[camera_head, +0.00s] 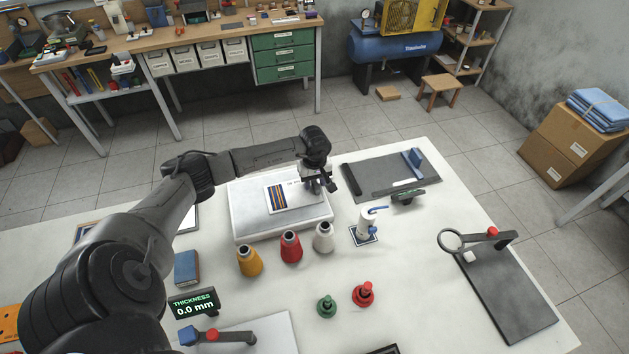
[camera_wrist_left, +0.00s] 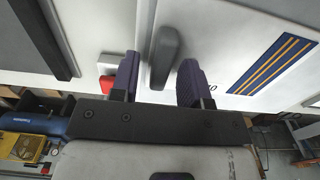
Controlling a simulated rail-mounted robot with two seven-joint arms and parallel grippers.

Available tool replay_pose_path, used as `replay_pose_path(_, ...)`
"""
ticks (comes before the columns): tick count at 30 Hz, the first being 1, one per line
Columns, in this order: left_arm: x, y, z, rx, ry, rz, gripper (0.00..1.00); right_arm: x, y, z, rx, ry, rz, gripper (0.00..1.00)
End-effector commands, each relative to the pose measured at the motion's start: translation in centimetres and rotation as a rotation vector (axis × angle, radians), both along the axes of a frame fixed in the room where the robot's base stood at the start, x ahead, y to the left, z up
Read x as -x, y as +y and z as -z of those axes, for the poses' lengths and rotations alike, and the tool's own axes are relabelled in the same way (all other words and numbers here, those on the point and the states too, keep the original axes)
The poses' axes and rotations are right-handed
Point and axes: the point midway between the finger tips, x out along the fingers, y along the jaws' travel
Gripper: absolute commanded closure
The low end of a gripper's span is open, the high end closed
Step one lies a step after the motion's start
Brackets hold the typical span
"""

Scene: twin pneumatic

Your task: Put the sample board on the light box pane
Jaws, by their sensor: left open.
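The sample board (camera_head: 283,198), white with blue and orange stripes, appears to lie flat on the pale top of the light box (camera_head: 245,217). My left gripper (camera_head: 322,187) is low at the board's right end. In the left wrist view its two purple fingers (camera_wrist_left: 158,82) stand apart on either side of a dark grey handle (camera_wrist_left: 166,50) on the board (camera_wrist_left: 222,40), with gaps visible. The striped part of the board is right of the fingers. The gripper hides part of the board's right end in the head view. My right gripper is in neither view.
Yellow (camera_head: 249,262), red (camera_head: 291,247) and white (camera_head: 324,237) bottles stand in front of the light box. A dark mat (camera_head: 385,175) lies to its right, and a white-and-blue dispenser (camera_head: 366,222) stands nearby. A dark board with a ring magnifier (camera_head: 505,290) lies at the far right.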

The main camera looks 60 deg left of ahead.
Motion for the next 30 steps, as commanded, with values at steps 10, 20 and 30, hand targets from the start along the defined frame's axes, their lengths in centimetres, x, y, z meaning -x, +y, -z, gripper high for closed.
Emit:
replay_pose_path(10,-0.1,0.1,-1.9,-0.002,-0.004,0.000,0.58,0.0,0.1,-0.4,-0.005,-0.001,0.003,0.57)
replay_pose_path(20,-0.1,0.1,-8.0,-0.002,-0.004,0.001,0.58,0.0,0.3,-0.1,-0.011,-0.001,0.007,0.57)
replay_pose_path(30,-0.1,0.0,-11.8,0.000,-0.001,0.000,0.58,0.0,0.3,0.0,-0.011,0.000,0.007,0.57)
